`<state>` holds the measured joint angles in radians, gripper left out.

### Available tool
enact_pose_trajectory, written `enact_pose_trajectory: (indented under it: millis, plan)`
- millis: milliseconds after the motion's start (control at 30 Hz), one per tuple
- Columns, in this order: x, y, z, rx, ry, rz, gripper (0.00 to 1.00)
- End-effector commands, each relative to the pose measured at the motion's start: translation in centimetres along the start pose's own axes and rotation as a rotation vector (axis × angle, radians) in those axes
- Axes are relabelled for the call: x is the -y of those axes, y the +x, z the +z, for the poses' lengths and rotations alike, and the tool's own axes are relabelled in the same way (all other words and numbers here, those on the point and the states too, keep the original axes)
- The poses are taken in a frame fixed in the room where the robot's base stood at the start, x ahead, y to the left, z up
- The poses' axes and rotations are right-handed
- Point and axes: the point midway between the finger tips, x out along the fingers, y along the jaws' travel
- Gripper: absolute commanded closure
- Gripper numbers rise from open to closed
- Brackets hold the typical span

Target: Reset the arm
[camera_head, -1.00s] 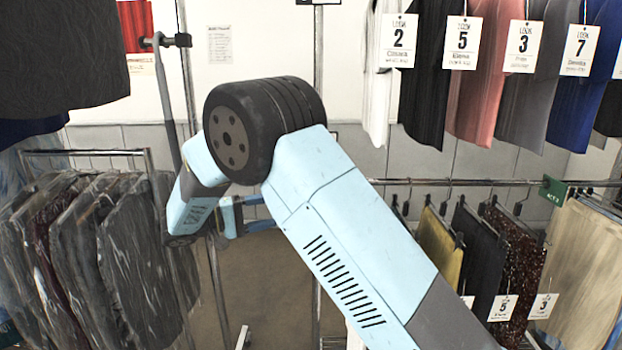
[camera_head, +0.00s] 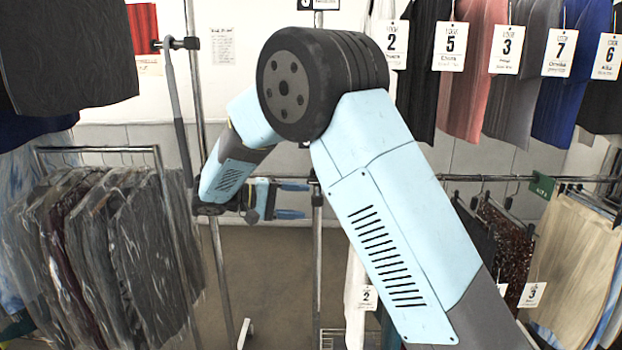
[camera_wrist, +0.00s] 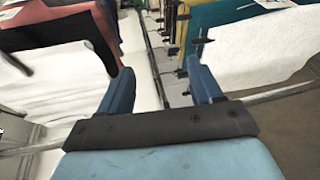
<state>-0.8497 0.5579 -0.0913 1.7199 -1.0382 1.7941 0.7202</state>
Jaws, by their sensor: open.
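My gripper (camera_head: 293,199) shows in the head view, in front of the middle rack post, at the end of my bent blue and black arm. Its two blue fingers point right and stand apart. In the wrist view, my gripper (camera_wrist: 162,85) is open, with a clear gap between the fingers and nothing held. Blurred garments and rack rails lie beyond the fingertips there.
Dark garments in clear covers (camera_head: 95,250) hang at left. Numbered garments (camera_head: 515,85) hang at upper right, above a lower rail (camera_head: 465,178) with more clothes. Metal posts (camera_head: 192,100) stand close to my arm. Bare floor (camera_head: 270,290) shows below.

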Motion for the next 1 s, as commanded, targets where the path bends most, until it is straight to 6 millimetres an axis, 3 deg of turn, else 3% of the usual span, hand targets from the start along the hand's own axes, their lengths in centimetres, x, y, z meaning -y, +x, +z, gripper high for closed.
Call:
enact_pose_trajectory:
  millis: [167,500,700,1000]
  plan:
    - [-2.7,4.3,2.4,0.05,-0.02,-0.142,0.35]
    - [-6.5,11.8,9.3,0.105,-0.028,-0.475,0.35]
    - [-7.8,14.9,13.9,0.103,0.002,-0.659,0.35]
    - [-8.8,17.7,20.8,0.057,0.096,-0.905,0.35]
